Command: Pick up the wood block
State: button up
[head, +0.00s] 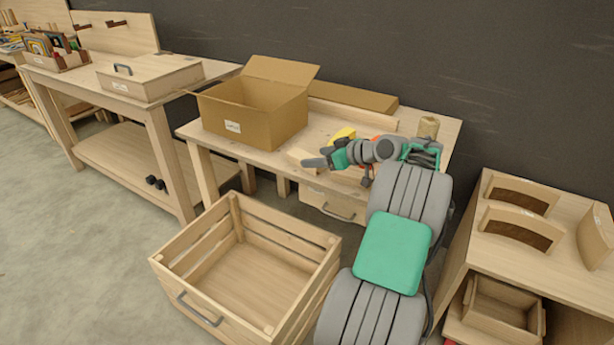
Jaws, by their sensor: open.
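A pale wood block (301,157) lies on the workbench near its front edge, to the right of the cardboard box. My gripper (313,163) reaches in from the right, with its dark fingers pointing left at the block's right side. The fingers cover part of the block in this view. I cannot tell whether they touch it. The jaws are open, and the block rests on the bench.
An open cardboard box (232,119) stands left on the workbench (200,137). A yellow item (342,133), a long board (355,116) and a twine roll (428,127) lie behind my arm. An empty slatted crate (245,270) stands on the floor in front.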

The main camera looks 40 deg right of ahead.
jog(key=s+d, duration=0.1)
jog(key=s+d+f, duration=0.1)
jog(key=d, duration=0.1)
jog(key=shift+t, duration=0.4)
jog(key=shift+w+d+f, duration=0.1)
jog(key=shift+d, duration=0.1)
jog(key=x, duration=0.7)
jog(key=shift+w+f, duration=0.1)
jog(key=shift+f, duration=0.1)
jog(key=shift+d, duration=0.1)
jog(key=shift+c, duration=0.5)
jog(key=c, duration=1.4)
jog(key=shift+c, duration=0.2)
